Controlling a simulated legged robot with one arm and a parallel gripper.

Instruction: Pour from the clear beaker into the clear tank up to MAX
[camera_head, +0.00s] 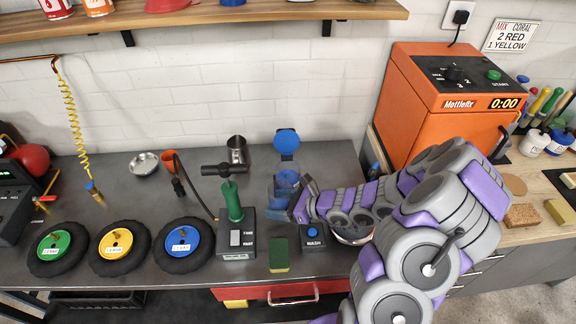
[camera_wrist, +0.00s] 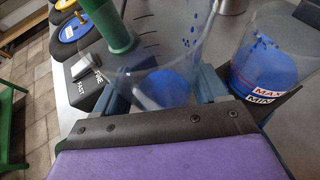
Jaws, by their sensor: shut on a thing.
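The clear beaker (camera_wrist: 150,62) stands between the fingers of my gripper (camera_wrist: 165,92) in the wrist view, with some blue liquid at its bottom. My gripper is shut on it; it also shows in the head view (camera_head: 297,203), at the wall side of the WASH box. The clear tank (camera_wrist: 285,42) is just right of the beaker in the wrist view. It holds blue liquid (camera_wrist: 262,68) and bears MAX and MIN labels (camera_wrist: 269,92). Blue drops show near the beaker rim and above the tank's liquid. The exact level against MAX is hard to tell.
A black box with a green handle (camera_head: 232,205) stands close left of the beaker. The WASH button box (camera_head: 312,237) and sponge (camera_head: 279,253) are in front. Coloured wheels (camera_head: 115,242) lie left.

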